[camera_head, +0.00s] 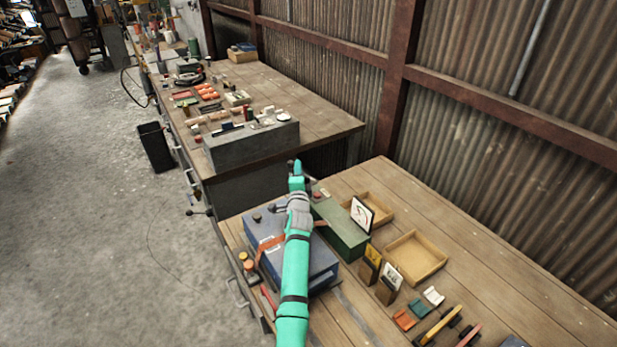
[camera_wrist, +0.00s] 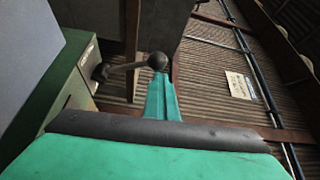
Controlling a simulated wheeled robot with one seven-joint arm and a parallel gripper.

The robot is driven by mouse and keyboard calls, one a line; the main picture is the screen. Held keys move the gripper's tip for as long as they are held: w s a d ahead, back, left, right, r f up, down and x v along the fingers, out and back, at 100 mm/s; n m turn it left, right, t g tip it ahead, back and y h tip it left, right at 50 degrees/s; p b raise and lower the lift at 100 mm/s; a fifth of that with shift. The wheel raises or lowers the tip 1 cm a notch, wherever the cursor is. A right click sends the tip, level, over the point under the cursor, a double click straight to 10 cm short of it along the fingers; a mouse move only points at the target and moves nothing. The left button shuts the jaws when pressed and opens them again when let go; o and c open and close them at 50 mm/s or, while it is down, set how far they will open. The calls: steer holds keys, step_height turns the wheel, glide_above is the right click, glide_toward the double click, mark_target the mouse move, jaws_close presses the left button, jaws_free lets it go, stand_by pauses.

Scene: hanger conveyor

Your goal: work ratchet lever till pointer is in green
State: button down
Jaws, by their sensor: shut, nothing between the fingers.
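In the head view my gripper (camera_head: 297,172) is past the far end of a green box (camera_head: 342,231), and I cannot make out the lever there.
A blue box (camera_head: 315,262) with an orange strap lies under my arm. Wooden trays (camera_head: 416,257), small upright cards (camera_head: 392,275) and tools lie to the right. A second bench with a grey box (camera_head: 255,147) stands beyond. A corrugated wall borders the right.

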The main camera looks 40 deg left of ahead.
steer(key=v, duration=0.9)
steer(key=shift+s+d, duration=0.2)
steer(key=shift+s, duration=0.1)
stand_by(0.5)
steer(key=shift+s+a, duration=0.1)
steer(key=shift+s, duration=0.05)
stand_by(0.6)
